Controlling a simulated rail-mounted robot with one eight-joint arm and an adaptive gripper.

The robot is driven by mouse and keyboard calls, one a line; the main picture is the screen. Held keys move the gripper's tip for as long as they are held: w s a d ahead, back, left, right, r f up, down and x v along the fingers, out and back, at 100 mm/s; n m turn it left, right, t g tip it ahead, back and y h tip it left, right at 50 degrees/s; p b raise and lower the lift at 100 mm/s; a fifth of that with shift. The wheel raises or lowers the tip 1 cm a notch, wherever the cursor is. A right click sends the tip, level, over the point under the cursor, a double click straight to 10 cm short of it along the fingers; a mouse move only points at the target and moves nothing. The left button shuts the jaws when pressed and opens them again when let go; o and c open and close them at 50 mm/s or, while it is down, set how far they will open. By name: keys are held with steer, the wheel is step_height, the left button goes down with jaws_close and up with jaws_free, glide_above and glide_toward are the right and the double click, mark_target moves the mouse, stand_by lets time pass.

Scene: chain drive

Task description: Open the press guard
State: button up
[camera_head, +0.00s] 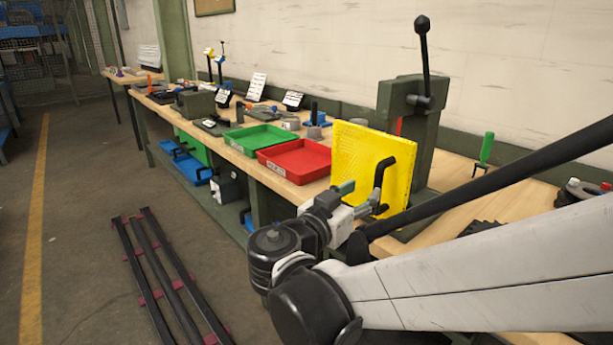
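The press guard (352,145) is a yellow, mesh-like upright panel in front of and left of the dark green press (415,100). A black bar handle (379,178) stands out from the guard's near face. My gripper (369,205) is at the lower end of this handle, close to the guard's lower half. It overlaps the handle in the picture. I cannot tell whether the fingers close around the handle or sit beside it. The guard and my arm hide part of the press's lower body.
A red tray (297,172) and a green tray (258,149) lie on the bench left of the guard. A green-handled tool (485,150) stands right of the press. The press lever (424,60) rises above it. Dark rails (158,270) lie on the floor.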

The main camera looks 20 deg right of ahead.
mark_target(377, 179)
steer(key=shift+b+x, duration=0.8)
steer(key=shift+x, duration=3.5)
jaws_close()
